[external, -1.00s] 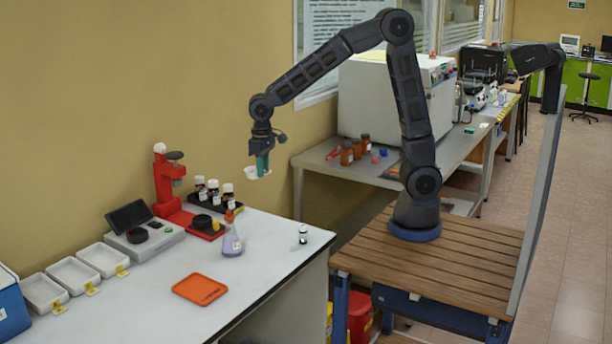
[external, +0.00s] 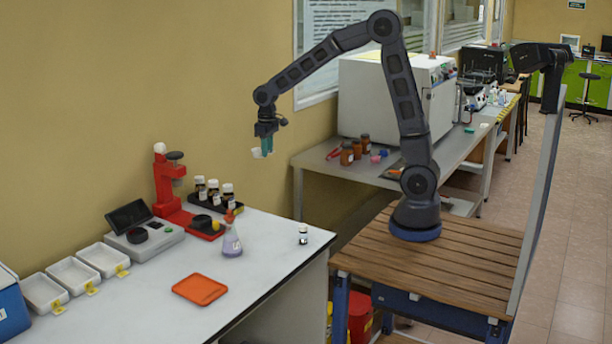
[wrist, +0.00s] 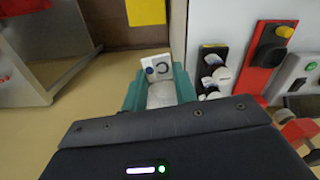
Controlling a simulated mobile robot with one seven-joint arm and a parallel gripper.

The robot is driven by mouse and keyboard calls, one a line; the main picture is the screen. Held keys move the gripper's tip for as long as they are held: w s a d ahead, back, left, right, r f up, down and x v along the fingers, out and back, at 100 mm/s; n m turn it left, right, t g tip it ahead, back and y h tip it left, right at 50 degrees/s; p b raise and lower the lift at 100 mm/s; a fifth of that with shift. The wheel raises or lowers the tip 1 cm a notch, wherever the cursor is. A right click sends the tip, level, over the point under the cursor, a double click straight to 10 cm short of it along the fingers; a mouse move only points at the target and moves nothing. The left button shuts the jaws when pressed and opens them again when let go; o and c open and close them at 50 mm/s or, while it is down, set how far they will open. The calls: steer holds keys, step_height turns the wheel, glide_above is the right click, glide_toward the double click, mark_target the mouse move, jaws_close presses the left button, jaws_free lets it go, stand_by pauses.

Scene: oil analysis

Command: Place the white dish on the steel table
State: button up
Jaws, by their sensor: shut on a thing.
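My gripper (external: 266,146), with teal fingers, is in mid-air between the white-topped bench and the steel table. It is shut on the small white dish (external: 257,153), which shows at the left side of the fingers and looks tilted. In the wrist view the gripper (wrist: 159,93) has the dish (wrist: 158,69) at its fingertips, with a dark ring mark and a blue spot visible on it. The steel table (external: 318,162) stands right of the gripper, against the wall. The dish is clear of both surfaces.
Brown bottles (external: 354,151), a red item (external: 333,154) and a large white machine (external: 385,95) stand on the steel table. Its front left top is bare. The white-topped bench (external: 255,265) holds a flask (external: 232,243), an orange tray (external: 200,289), a small vial (external: 303,236) and several white trays.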

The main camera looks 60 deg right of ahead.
steer(key=w+d+f+m, duration=0.1)
steer(key=d, duration=1.6)
steer(key=w+d+f, duration=0.1)
steer(key=w+d, duration=0.1)
steer(key=d, duration=1.5)
steer(key=s+d+f, duration=0.1)
steer(key=s+d, duration=0.5)
steer(key=d, duration=0.5)
steer(key=s+d+m, duration=0.1)
steer(key=s+d, duration=0.5)
steer(key=d, duration=0.4)
steer(key=s+d+f, duration=0.1)
steer(key=s+d, duration=0.5)
steer(key=d, duration=0.5)
steer(key=f, duration=1.9)
steer(key=shift+a+f, duration=0.2)
steer(key=shift+f, duration=0.15)
steer(key=shift+f, duration=0.1)
steer(key=o, duration=1)
steer(key=shift+c, duration=0.2)
